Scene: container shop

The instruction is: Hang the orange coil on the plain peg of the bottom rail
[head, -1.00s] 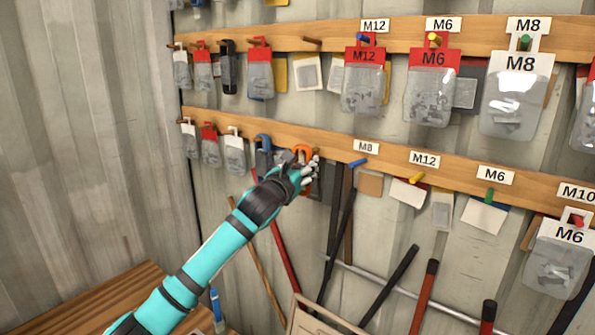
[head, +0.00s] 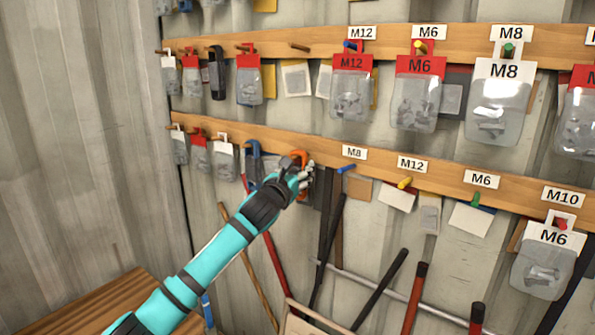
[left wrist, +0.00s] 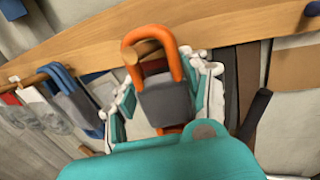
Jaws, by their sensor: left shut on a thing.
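The orange coil (head: 299,156) is at the bottom rail (head: 325,147) in the head view. In the left wrist view its orange loop (left wrist: 176,62) stands upright above a dark grey body (left wrist: 166,101). My left gripper (head: 303,178) is shut on the coil's grey body, below the loop; its fingers (left wrist: 165,105) flank that body in the wrist view. The plain wooden peg (left wrist: 132,60) shows at the loop's opening, its round end overlapping the loop's left side. Whether the loop bears on the peg is not clear. My right gripper is not in view.
A blue coil (head: 252,152) hangs just left of the orange one. Coloured pegs, such as the blue M8 peg (head: 346,168), are to the right. Bagged parts hang along the upper rail (head: 390,42). Long-handled tools (head: 376,290) stand below.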

